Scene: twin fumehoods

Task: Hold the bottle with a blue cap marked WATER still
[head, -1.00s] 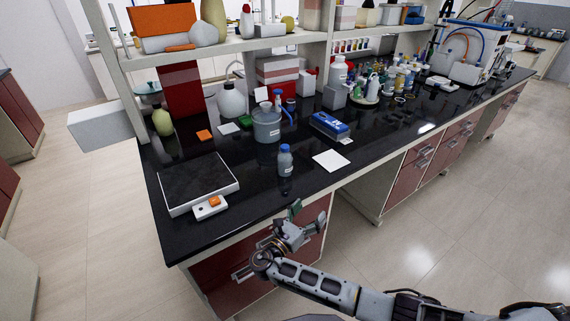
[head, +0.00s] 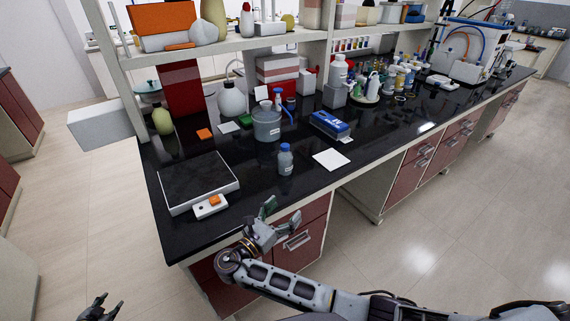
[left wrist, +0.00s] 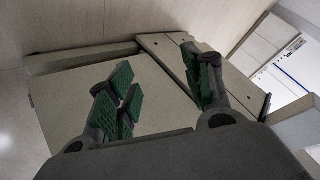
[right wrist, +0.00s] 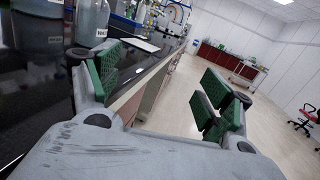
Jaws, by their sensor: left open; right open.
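The bottle with a blue cap (head: 285,159) stands upright on the black bench top, near the front edge. In the right wrist view a bottle with a partly readable label (right wrist: 91,20) is at the upper left, its top cut off. My right gripper (head: 279,213) is open and empty, just in front of the bench edge and below the bottle, apart from it. Its green-padded fingers also show in the right wrist view (right wrist: 160,90). My left gripper (head: 98,307) is low at the bottom left, open and empty, away from the bench. It faces beige panels in the left wrist view (left wrist: 165,85).
A balance-like flat device (head: 198,183) lies left of the bottle. A grey pot (head: 266,124) stands behind it, a white sheet (head: 331,160) lies to its right, and a blue box (head: 330,124) lies farther back. Drawers (head: 300,235) are under the bench edge.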

